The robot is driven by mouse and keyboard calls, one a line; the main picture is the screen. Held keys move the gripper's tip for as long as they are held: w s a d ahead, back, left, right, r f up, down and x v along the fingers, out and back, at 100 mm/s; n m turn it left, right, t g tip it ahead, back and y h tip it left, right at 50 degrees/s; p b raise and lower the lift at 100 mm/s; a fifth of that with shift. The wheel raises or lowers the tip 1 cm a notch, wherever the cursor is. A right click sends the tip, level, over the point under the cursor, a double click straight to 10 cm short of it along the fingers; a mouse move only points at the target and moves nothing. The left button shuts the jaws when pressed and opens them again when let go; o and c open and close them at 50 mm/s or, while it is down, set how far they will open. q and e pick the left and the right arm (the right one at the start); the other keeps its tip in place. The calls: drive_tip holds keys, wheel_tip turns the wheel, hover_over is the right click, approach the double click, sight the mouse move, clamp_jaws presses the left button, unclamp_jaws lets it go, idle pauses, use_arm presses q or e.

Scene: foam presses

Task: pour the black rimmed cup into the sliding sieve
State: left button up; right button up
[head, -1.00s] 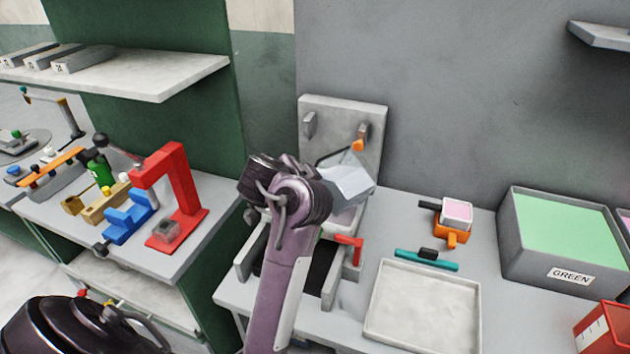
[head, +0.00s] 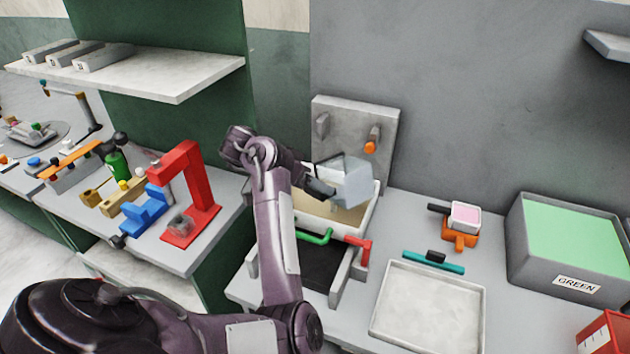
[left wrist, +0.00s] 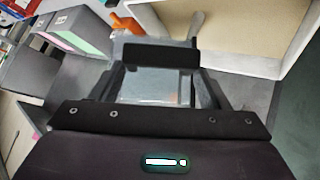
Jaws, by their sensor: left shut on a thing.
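The cup (head: 355,184) is a pale grey, see-through box shape with a dark edge at its upper left. My left gripper (head: 326,188) is shut on it and holds it tilted above the right part of the sieve. In the left wrist view the cup (left wrist: 155,86) shows between the fingers (left wrist: 160,75). The sieve (head: 312,219) is a cream tray with pale walls and a green handle (head: 314,237) at its front; the cup and arm hide part of it. Its tan floor (left wrist: 238,22) fills the wrist view's upper right. The cup's contents cannot be made out. My right gripper is not in view.
A grey back panel (head: 386,125) with an orange-tipped peg stands behind the sieve. A red handle (head: 358,243) is at its front right. A white tray (head: 376,325), a teal-handled tool (head: 432,262) and the GREEN bin (head: 520,245) lie right. A red press (head: 199,178) stands left.

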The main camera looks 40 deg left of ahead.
use_arm(q)
drive_tip(key=shift+w+a+r+h+p, duration=0.1)
drive_tip(key=shift+a+r+h+p, duration=0.15)
drive_tip(key=shift+p, duration=0.5)
drive_tip(key=shift+a+h+p, duration=0.15)
drive_tip(key=shift+h+p, duration=0.1)
drive_tip(key=shift+p, duration=0.2)
drive_tip(key=shift+f, duration=0.15)
idle(0.4)
